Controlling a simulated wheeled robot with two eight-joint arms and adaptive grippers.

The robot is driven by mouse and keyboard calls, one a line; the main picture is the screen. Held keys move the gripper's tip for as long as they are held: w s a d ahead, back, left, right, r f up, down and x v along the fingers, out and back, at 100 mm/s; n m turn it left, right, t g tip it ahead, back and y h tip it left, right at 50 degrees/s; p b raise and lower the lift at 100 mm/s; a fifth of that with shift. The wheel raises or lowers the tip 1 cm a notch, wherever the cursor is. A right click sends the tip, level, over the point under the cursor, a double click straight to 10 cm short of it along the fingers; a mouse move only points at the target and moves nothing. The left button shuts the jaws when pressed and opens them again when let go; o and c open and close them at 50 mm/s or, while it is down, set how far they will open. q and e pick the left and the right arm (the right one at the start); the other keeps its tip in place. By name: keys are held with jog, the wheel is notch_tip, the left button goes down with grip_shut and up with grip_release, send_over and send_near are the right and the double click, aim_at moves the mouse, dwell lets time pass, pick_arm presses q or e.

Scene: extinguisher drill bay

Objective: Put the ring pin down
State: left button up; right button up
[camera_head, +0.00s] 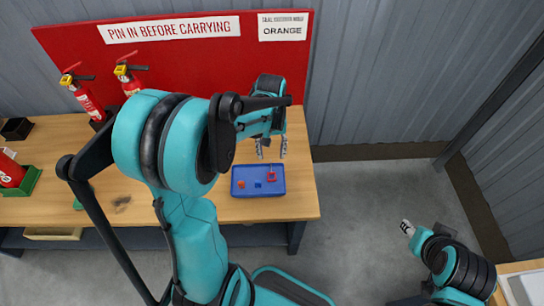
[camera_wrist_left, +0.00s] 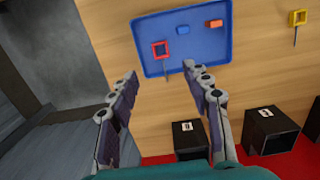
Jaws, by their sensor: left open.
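The red square ring pin (camera_wrist_left: 161,49) lies in the blue tray (camera_wrist_left: 205,52), near one corner, with its shaft pointing toward the rim. In the head view the same pin (camera_head: 271,176) is at the right of the tray (camera_head: 245,171). My left gripper (camera_head: 271,150) is open and empty, its fingers above the back edge of the tray. In the left wrist view its two fingertips (camera_wrist_left: 160,72) are spread apart, with the pin beyond them, touching neither. My right gripper (camera_head: 407,228) is off to the lower right over the floor; its opening is too small to judge.
A small blue piece (camera_wrist_left: 183,29) and an orange piece (camera_wrist_left: 214,23) share the tray. A yellow ring pin (camera_wrist_left: 299,17) lies on the wooden table (camera_head: 300,190). Black boxes (camera_wrist_left: 190,140) stand near the red board. Extinguishers (camera_head: 85,98) stand at the back left.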

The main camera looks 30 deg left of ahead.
pick_arm(q)
jog(key=s+d+r+m+t, duration=0.6)
jog(key=s+d+r+t, duration=0.1)
jog(key=s+d+r, duration=0.2)
jog(key=shift+s+r+t, duration=0.4)
jog(key=shift+s+r, duration=0.05)
jog(key=shift+f, duration=0.25)
